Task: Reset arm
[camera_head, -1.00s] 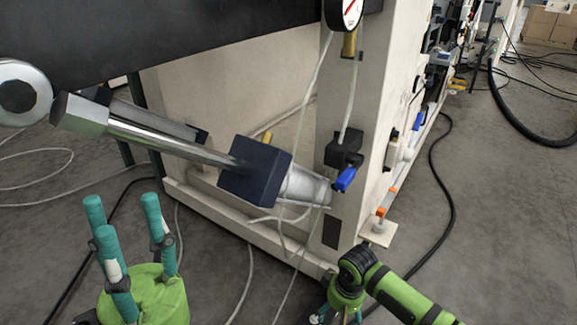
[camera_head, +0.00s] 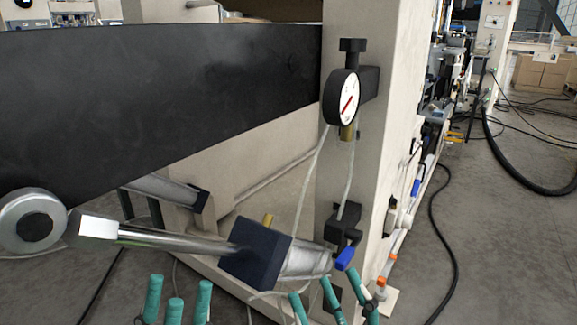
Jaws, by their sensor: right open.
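The machine's big black arm (camera_head: 190,95) spans the upper left, tilted a little down to the left. A cylinder with a chrome rod (camera_head: 180,238) runs from the round grey pivot (camera_head: 38,226) at the arm to a dark blue block (camera_head: 255,253). A blue lever (camera_head: 345,259) sits on a black valve (camera_head: 343,233) on the beige post. My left gripper (camera_head: 178,298) is at the bottom left, teal fingers up and apart, holding nothing visible. My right gripper (camera_head: 331,298) is at the bottom centre, open, fingers up, below the blue lever; contact cannot be told.
A round gauge (camera_head: 342,98) with a red needle is mounted on the beige post (camera_head: 385,60). Thin pale hoses hang beside the post. Orange-topped fittings (camera_head: 381,283) stand at its foot.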

